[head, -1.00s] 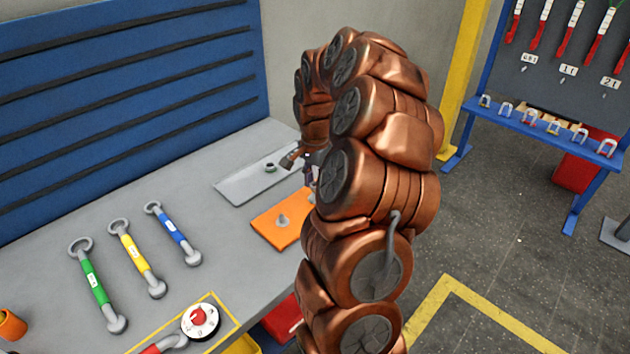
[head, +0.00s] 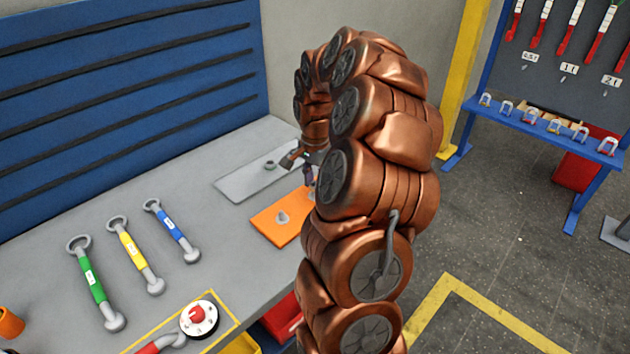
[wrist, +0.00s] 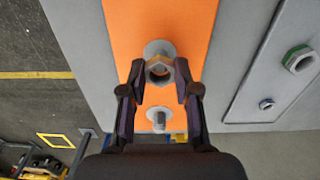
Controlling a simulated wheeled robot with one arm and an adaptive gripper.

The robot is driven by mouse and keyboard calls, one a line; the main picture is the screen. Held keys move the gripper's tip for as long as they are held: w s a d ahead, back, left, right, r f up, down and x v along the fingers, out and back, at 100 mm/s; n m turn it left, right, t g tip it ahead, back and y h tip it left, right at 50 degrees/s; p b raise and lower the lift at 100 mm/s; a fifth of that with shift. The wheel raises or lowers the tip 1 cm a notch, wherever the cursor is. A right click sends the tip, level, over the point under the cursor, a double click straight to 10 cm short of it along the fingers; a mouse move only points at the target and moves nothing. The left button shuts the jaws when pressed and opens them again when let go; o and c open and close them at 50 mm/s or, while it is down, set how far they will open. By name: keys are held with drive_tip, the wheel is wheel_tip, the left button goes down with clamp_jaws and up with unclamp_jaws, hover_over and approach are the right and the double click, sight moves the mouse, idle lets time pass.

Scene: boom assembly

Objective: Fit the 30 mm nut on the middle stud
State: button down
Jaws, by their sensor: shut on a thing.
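My gripper (wrist: 159,75) is shut on a hex nut (wrist: 159,71) in the wrist view. The nut has a yellowish edge and sits between the two fingertips. Behind it on the orange plate (wrist: 130,20) is a round grey stud base (wrist: 160,48). The nut overlaps this base in the picture, and I cannot tell whether it is around a stud or apart from it. Another stud (wrist: 158,119) stands on the plate nearer my wrist. In the head view the orange plate (head: 262,224) shows one stud (head: 282,217); my arm hides the rest and most of the gripper (head: 292,158).
Green (head: 92,280), yellow (head: 134,252) and blue (head: 172,228) handled bars lie on the bench left. A dial (head: 198,318) lies in front.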

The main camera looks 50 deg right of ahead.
drive_tip(key=shift+f+b, duration=0.7)
drive_tip(key=shift+f, duration=0.25)
idle(0.5)
drive_tip(key=c, duration=0.8)
unclamp_jaws()
drive_tip(key=shift+o, duration=0.2)
drive_tip(key=shift+r, duration=0.15)
wheel_tip(320, 180, up, 12)
